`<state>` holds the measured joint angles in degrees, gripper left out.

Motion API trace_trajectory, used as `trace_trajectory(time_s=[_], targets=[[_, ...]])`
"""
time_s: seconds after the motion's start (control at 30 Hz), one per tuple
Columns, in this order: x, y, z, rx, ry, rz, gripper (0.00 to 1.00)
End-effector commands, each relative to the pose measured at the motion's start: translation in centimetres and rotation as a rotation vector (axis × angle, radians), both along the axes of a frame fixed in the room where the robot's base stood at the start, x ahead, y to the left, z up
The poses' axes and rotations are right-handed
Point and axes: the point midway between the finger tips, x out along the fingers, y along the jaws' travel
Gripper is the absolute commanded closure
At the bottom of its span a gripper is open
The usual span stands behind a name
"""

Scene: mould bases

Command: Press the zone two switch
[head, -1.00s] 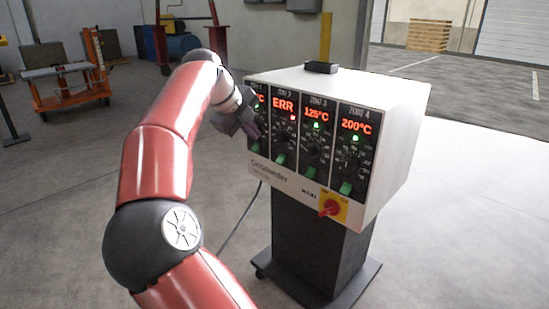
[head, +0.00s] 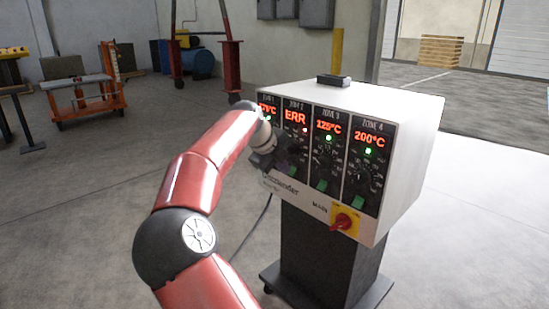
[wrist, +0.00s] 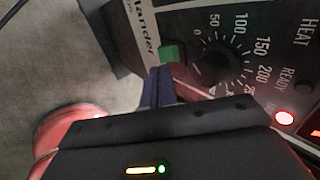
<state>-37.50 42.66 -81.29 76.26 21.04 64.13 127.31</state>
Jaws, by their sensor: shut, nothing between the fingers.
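The zone two column (head: 299,128) on the control box shows ERR and a red lamp. My gripper (head: 283,163) is at the lower left of the panel, in front of zones one and two, and hides part of them. In the wrist view, the shut fingers (wrist: 160,88) point at the panel just beside a green switch (wrist: 172,53). This switch lies in line with a dial (wrist: 210,66) and the column with the lit red lamp (wrist: 285,118). Whether the fingertips touch the panel or the switch cannot be told. Nothing is held.
Green switches for zone three (head: 321,185) and zone four (head: 358,203) sit to the right. A red main knob (head: 343,221) on a yellow plate is below them. A black block (head: 334,80) lies on the box top. Floor around the stand is open.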

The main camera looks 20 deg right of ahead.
Motion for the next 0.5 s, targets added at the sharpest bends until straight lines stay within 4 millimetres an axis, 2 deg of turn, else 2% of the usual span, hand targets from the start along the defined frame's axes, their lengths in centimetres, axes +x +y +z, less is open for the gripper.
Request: trace_trajectory(time_s=[0.03, 0.2, 0.5], targets=[[0.1, -0.5, -0.7, 0.0, 0.003, -0.002, 1.0], [0.4, -1.3, -1.8, 0.0, 0.0, -0.001, 1.0], [0.5, -1.4, -2.1, 0.0, 0.0, 0.0, 1.0]])
